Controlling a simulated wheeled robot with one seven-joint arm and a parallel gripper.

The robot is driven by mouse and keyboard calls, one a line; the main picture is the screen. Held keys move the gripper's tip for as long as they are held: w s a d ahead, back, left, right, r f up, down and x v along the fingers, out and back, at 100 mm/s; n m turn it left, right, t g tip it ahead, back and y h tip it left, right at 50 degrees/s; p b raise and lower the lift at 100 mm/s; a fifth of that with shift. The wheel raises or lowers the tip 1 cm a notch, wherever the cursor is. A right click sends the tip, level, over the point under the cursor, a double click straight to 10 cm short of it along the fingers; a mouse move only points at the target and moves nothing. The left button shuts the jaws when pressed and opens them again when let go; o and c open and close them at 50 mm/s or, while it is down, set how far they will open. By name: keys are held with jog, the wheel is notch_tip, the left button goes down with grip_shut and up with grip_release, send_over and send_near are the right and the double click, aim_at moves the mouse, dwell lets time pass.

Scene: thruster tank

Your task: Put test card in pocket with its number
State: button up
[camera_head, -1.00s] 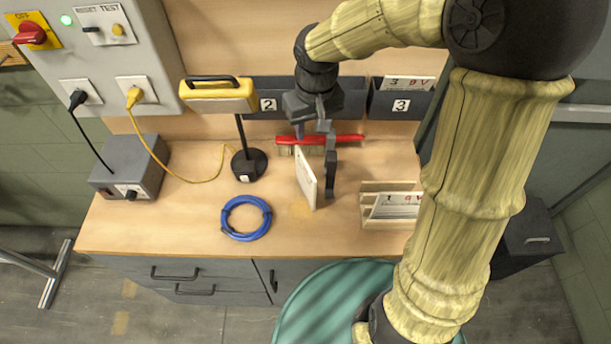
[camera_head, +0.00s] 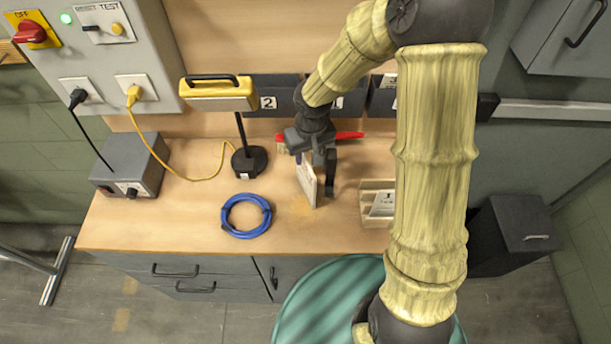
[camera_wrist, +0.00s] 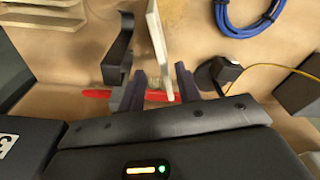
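A pale, thin card (camera_head: 307,183) stands upright on the bench, edge-on in the wrist view (camera_wrist: 157,35); I cannot read its number. My gripper (camera_head: 314,160) points down over it. In the wrist view the fingers (camera_wrist: 161,80) are open, one on each side of the card, with gaps showing. Another card (camera_head: 382,205), marked 1, leans in a wooden rack (camera_head: 367,188). Dark wall pockets hang behind: pocket 2 (camera_head: 268,112), pocket 1 (camera_head: 349,104) and, mostly hidden by my arm, the right pocket (camera_head: 381,103).
A black upright bracket (camera_head: 332,172) stands just right of the card. A red-handled brush (camera_head: 349,135) lies behind. A blue cable coil (camera_head: 246,216), a yellow meter (camera_head: 218,96) on a stand and a grey box (camera_head: 130,168) are to the left. The bench front is clear.

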aim_at(305, 161)
jog(key=shift+f, duration=0.15)
jog(key=shift+f, duration=0.1)
jog(key=f, duration=0.5)
jog(key=shift+w+a+p, duration=0.25)
jog(key=shift+a+p, duration=0.1)
jog(key=shift+p, duration=0.05)
jog(key=shift+c, duration=0.4)
grip_shut()
